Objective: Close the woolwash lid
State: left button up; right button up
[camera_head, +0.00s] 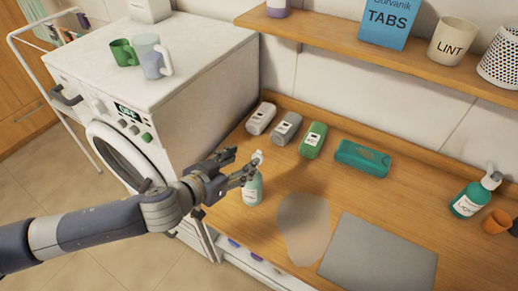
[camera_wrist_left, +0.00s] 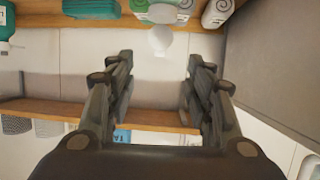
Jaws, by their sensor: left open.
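A small pale-green bottle (camera_head: 253,190) stands upright on the wooden counter near its front left edge; it appears to be the woolwash, but its label is too small to read. Its white top (camera_head: 258,157) sticks up, and a rounded white part, likely the lid (camera_wrist_left: 159,40), shows in the left wrist view. My left gripper (camera_head: 243,164) is open beside the bottle's upper part, and its fingers partly cover the neck. In the left wrist view the fingers (camera_wrist_left: 158,78) are spread with nothing between them; the white part lies beyond their tips. My right gripper is not in view.
Behind stand several containers: a white one (camera_head: 261,119), a grey one (camera_head: 287,129), a green one (camera_head: 313,141) and a teal pack (camera_head: 362,158). A pump bottle (camera_head: 467,203) is at right. A washing machine (camera_head: 160,75) borders the counter; a shelf (camera_head: 390,58) hangs above.

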aim_at(259, 152)
pick_arm(q)
jog(key=p+x, duration=0.2)
jog(key=x, duration=0.7)
jog(key=shift+w+d, duration=0.1)
jog(key=c, duration=1.1)
